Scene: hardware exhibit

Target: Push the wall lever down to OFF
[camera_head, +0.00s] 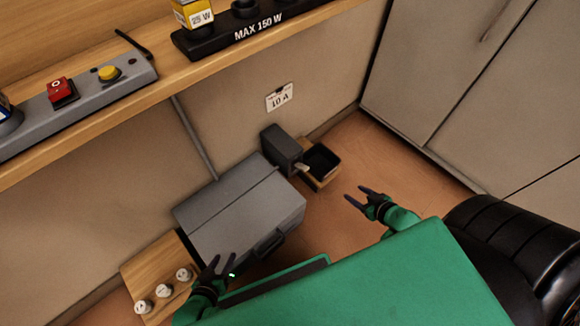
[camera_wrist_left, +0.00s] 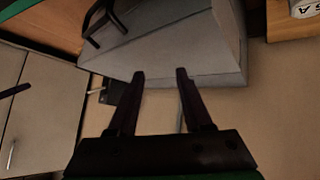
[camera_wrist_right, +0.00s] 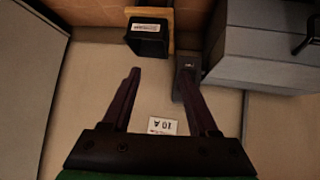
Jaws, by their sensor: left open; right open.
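A small dark grey box (camera_head: 281,148) is on the wall right of the large grey cabinet, with a short pale lever (camera_head: 302,167) sticking out of its front. I cannot read any ON or OFF mark. In the right wrist view the dark box (camera_wrist_right: 186,82) is just beyond the right-hand finger, which partly covers it. It also shows in the left wrist view (camera_wrist_left: 113,92). My right gripper (camera_head: 355,193) is open and empty, right of the lever and apart from it. My left gripper (camera_head: 217,264) is open and empty by the cabinet's front lower edge.
The large grey cabinet (camera_head: 235,205) has a black handle (camera_head: 268,243). A black open bin (camera_head: 321,158) on a wooden block sits right beside the lever box. A "10 A" label (camera_head: 279,97) is above. Several round knobs (camera_head: 165,290) are at lower left. A shelf (camera_head: 215,57) overhangs.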

